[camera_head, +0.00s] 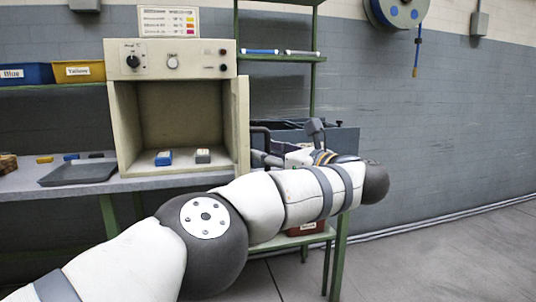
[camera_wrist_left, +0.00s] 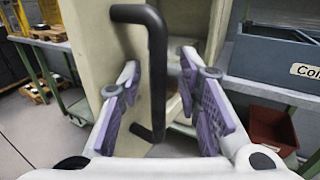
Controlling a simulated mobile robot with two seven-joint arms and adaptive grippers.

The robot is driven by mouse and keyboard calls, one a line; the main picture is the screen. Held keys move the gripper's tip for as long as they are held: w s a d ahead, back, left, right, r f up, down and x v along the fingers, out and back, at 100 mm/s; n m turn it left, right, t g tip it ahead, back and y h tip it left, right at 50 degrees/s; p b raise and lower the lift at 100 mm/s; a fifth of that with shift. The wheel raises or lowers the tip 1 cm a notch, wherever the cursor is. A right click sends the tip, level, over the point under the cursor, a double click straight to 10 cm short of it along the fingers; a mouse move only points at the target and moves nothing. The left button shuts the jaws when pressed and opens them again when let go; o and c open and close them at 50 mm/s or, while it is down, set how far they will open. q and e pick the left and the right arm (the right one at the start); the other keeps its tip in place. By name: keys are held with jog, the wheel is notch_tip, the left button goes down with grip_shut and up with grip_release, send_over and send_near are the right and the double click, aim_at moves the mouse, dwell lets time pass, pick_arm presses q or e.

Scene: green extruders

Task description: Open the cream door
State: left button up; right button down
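The cream door (camera_head: 243,120) hangs at the right side of a cream cabinet (camera_head: 125,100). It is swung open and seen nearly edge-on; the cabinet's inside shows. Its black bar handle (camera_head: 262,138) sticks out to the right. In the left wrist view the handle (camera_wrist_left: 157,75) stands upright in front of the cream door panel (camera_wrist_left: 105,50). My left gripper (camera_wrist_left: 160,100) is open, its purple-padded fingers on either side of the handle, with gaps visible. In the head view my own arm partly hides this gripper. My right gripper is not in view.
Inside the cabinet lie a blue block (camera_head: 164,158) and a grey block (camera_head: 203,156). A dark tray (camera_head: 78,173) lies on the bench at left. A blue-grey bin (camera_wrist_left: 275,65) and a red bin (camera_wrist_left: 270,130) stand right of the door. The floor at right is clear.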

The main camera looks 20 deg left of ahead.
pick_arm(q)
jog(key=v, duration=0.7)
jog(key=shift+d, duration=0.2)
